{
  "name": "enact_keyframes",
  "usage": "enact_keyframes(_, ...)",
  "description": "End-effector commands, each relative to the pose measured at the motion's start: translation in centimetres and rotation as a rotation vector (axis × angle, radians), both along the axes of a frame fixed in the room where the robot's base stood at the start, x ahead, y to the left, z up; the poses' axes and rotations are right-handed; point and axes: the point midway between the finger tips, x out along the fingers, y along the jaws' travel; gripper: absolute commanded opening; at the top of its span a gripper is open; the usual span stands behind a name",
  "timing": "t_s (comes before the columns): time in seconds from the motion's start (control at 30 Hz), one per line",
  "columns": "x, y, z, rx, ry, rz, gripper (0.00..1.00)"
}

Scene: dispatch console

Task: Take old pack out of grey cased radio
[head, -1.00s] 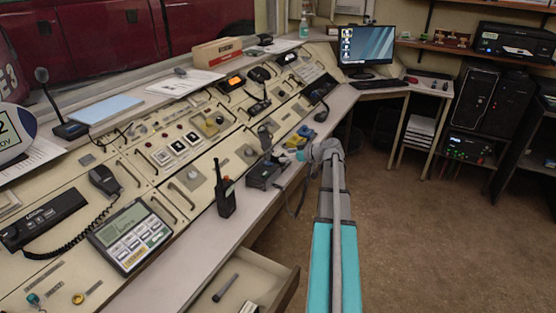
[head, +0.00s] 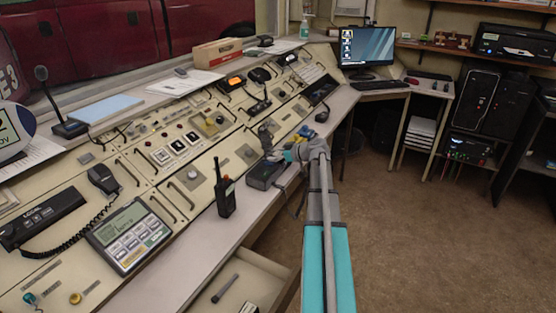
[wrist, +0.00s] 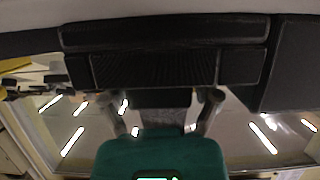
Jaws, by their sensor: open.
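The grey cased radio (head: 263,175) sits near the console's front edge, just right of an upright black handheld radio (head: 224,192). My gripper (head: 284,156) is close to the grey cased radio at its far right end. In the wrist view, a dark casing with a ribbed black block (wrist: 155,68) fills the upper middle; I cannot tell for sure that this block is the old pack. My gripper (wrist: 162,98) is open, with one finger on each side of a smaller dark part below that block. Contact cannot be told.
Blue and yellow items (head: 303,134) lie beyond my gripper on the console's ledge. An open drawer (head: 240,283) juts out at the front. A monitor (head: 366,47) stands at the back. The floor (head: 430,235) to the right is clear.

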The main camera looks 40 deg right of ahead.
Motion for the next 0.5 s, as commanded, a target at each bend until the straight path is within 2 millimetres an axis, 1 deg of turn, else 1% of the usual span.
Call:
enact_keyframes(0.13, -0.01, -0.03, 0.00, 0.000, 0.000, 0.000, 0.80)
enact_keyframes(0.17, -0.02, -0.03, 0.00, 0.000, 0.000, 0.000, 0.76)
enact_keyframes(0.2, -0.02, -0.03, 0.00, 0.000, 0.000, 0.000, 0.69)
enact_keyframes(0.37, -0.03, -0.06, 0.00, 0.000, 0.000, 0.000, 0.39)
enact_keyframes(0.5, -0.05, -0.06, 0.00, 0.000, 0.000, -0.001, 0.13)
